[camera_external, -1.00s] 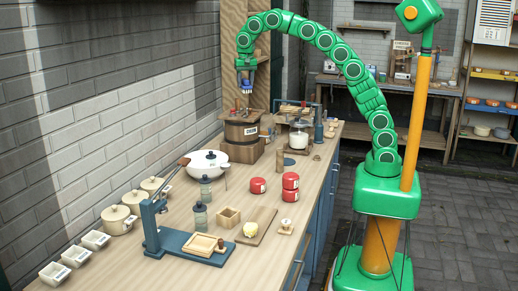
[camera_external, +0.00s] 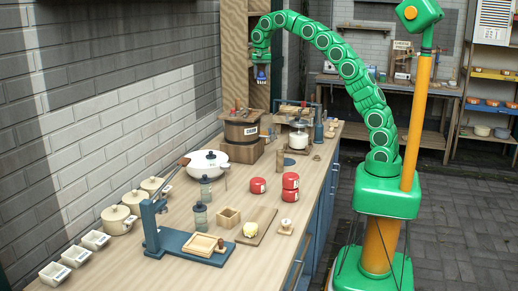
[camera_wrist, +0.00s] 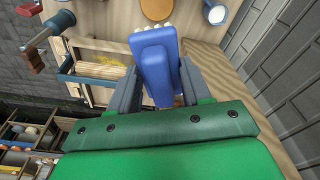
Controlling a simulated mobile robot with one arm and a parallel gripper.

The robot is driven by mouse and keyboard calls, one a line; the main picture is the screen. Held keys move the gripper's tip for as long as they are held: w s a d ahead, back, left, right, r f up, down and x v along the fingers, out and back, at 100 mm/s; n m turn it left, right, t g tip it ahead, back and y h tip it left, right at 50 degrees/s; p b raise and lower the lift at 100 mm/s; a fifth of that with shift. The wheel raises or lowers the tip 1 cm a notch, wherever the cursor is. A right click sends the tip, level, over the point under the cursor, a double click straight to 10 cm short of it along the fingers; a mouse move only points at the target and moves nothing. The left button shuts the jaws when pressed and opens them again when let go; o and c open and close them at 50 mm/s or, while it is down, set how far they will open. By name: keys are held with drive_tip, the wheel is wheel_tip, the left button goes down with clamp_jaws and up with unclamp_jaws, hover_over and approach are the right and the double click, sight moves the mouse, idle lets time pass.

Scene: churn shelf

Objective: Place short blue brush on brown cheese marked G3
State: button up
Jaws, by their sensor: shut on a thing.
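My gripper (camera_external: 262,78) is shut on the short blue brush (camera_wrist: 156,68), which has a blue body and pale bristle tips. In the external view the gripper hangs high in front of the tall wooden shelf, beyond the wooden churn. The brush shows only as a small blue patch there. In the wrist view the brush sits between the grey fingers, bristles toward the top edge. A round orange-brown disc (camera_wrist: 157,9) lies beyond the bristles; I cannot read a mark on it or tell whether it is the G3 cheese.
The wooden churn (camera_external: 242,131) stands on the bench below. A white pot (camera_external: 207,162) and red tins (camera_external: 290,187) are nearer. In the wrist view a wooden rack (camera_wrist: 97,72) is at left and a blue-and-white cup (camera_wrist: 215,13) at upper right.

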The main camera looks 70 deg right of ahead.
hover_over(261, 133)
drive_tip(key=a, duration=0.1)
drive_tip(key=f, duration=2.7)
drive_tip(key=shift+s+f, duration=0.2)
drive_tip(key=shift+f, duration=0.2)
drive_tip(key=o, duration=1.2)
drive_tip(key=shift+f, duration=0.1)
wheel_tip(261, 133, up, 12)
drive_tip(key=a, duration=0.1)
drive_tip(key=s+a+r+n, duration=0.35)
drive_tip(key=s+a, duration=0.35)
drive_tip(key=s, duration=0.5)
drive_tip(key=s+a+n, duration=0.3)
drive_tip(key=s, duration=0.9)
drive_tip(key=s+a+f+n+g, duration=0.1)
drive_tip(key=s+a+n, duration=0.2)
drive_tip(key=s, duration=0.8)
drive_tip(key=s+a+f+n+g+y, duration=0.1)
drive_tip(key=s+a+n, duration=0.2)
drive_tip(key=s, duration=0.9)
drive_tip(key=shift+s+a+n, duration=0.3)
drive_tip(key=shift+a+n, duration=0.05)
drive_tip(key=shift+n, duration=0.1)
